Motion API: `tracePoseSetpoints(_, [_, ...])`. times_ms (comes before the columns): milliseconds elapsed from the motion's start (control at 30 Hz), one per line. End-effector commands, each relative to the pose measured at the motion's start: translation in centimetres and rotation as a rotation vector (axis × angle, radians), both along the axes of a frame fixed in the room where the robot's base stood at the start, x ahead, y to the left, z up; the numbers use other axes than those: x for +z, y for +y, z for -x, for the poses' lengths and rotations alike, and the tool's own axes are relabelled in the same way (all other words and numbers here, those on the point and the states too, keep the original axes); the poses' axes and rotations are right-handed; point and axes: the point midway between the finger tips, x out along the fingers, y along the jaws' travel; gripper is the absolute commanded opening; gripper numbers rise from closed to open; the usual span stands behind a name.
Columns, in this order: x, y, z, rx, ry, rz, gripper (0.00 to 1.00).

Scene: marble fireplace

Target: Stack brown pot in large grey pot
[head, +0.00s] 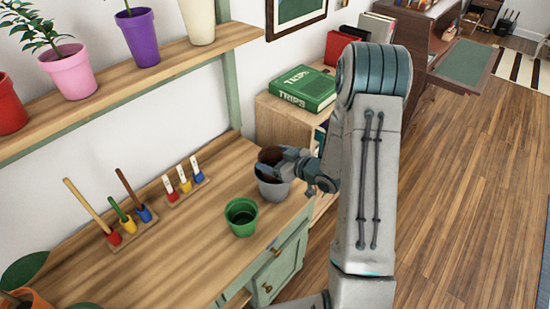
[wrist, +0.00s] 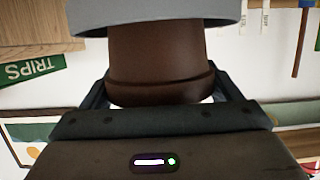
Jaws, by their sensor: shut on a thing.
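The brown pot (head: 270,156) is held between the fingers of my gripper (head: 285,164), just above the large grey pot (head: 274,190) on the wooden bench. The brown pot (wrist: 160,62) also shows in the wrist view, with the dark fingers of my gripper (wrist: 160,95) on either side of its wide rim. Its narrow end disappears behind the grey pot's rim (wrist: 155,18), so its lower part seems to be within the grey pot's mouth. How deep it sits, and whether the pots touch, I cannot tell.
A green pot (head: 241,216) stands close to the grey pot, at its lower left. Tools in wooden holders (head: 120,226) stand further left. A shelf (head: 120,84) with several pots hangs above. A green book (head: 303,89) lies on the cabinet behind.

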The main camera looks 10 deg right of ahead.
Motion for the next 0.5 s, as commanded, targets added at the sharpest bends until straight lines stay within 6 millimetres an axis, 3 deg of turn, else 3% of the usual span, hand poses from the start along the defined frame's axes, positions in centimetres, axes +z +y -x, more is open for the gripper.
tracePoseSetpoints(500, [-1.05, -0.04, -0.01, -0.001, -0.002, 0.000, 0.44])
